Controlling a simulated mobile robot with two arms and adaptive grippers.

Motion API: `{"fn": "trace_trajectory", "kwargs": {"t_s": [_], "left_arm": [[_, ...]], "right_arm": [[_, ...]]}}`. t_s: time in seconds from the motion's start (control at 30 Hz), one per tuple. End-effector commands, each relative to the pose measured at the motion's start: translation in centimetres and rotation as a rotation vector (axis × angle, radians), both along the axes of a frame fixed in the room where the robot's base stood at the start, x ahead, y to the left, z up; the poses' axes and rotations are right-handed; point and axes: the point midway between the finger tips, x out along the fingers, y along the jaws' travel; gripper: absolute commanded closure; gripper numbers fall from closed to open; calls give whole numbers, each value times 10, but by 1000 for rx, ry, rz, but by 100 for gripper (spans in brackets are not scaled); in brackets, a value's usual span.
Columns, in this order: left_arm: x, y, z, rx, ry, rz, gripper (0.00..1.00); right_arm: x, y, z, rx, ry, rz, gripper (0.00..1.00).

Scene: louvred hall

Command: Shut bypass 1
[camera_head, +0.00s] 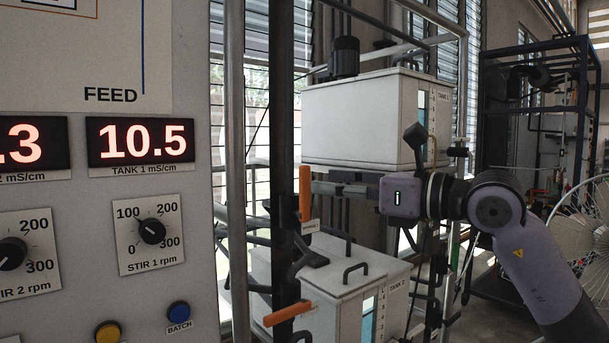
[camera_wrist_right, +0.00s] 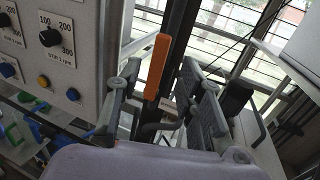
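An upright orange valve handle (camera_head: 305,193) is on the dark vertical pipe right of the control panel, with a small label, too small to read surely, beside its lower end. It also shows in the right wrist view (camera_wrist_right: 158,66), standing upright. My right gripper (camera_head: 318,186) reaches in from the right at the handle's height. In the wrist view the gripper (camera_wrist_right: 160,75) is open, with one finger on each side of the handle and gaps between; no grip shows. A second orange handle (camera_head: 290,313) lies nearly level lower on the pipe. My left gripper is not in view.
The control panel (camera_head: 105,240) with dials and buttons fills the left. A white tank (camera_head: 365,120) stands behind my gripper and a second tank (camera_head: 345,285) below it. Pipes run close around the handles. A dark rack (camera_head: 535,50) stands at the right.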

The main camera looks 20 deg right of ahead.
Motion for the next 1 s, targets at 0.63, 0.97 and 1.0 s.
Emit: {"fn": "trace_trajectory", "kwargs": {"t_s": [0.63,0.97,1.0], "left_arm": [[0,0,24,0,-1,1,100],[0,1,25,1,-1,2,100],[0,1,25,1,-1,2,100]], "right_arm": [[39,31,1,1,0,4,65],[45,35,0,1,0,2,65],[45,35,0,1,0,2,65]]}}
